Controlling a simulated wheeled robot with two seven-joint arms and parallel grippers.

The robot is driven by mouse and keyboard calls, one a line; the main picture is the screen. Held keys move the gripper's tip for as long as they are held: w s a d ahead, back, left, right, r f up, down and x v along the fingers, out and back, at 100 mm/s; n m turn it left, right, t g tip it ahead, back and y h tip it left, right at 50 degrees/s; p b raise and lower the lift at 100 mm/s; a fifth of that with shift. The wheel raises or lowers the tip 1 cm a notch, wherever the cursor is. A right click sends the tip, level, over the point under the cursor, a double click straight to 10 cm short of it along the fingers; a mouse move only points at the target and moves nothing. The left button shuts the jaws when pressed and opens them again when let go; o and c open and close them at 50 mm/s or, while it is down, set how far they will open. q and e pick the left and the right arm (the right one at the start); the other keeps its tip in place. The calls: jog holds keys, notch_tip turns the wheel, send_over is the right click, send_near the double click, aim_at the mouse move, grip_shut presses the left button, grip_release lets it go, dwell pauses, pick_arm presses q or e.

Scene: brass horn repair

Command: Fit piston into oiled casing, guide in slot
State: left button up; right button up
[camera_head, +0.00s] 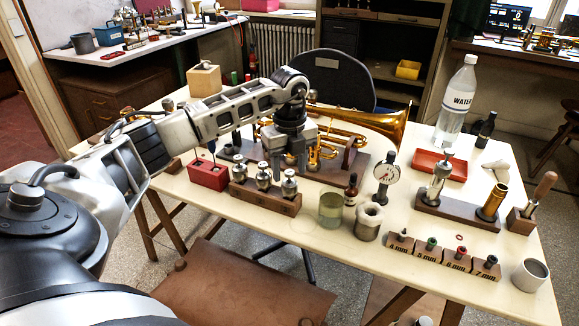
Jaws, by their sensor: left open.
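My left gripper (289,160) is open and points down over the table. It is just above and behind a wooden rack (264,200) of silver-topped pistons (263,177) in the picture. I cannot tell whether it touches anything. A silver cylinder (437,183) stands on the same base. The guide and slot are too small to make out. My right gripper is not in view.
A brass trumpet (375,125) lies behind my gripper. A tall water bottle (455,105) and red tray (440,165) are behind the base.

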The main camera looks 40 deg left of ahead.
pick_arm(q)
jog(key=shift+f, duration=0.1)
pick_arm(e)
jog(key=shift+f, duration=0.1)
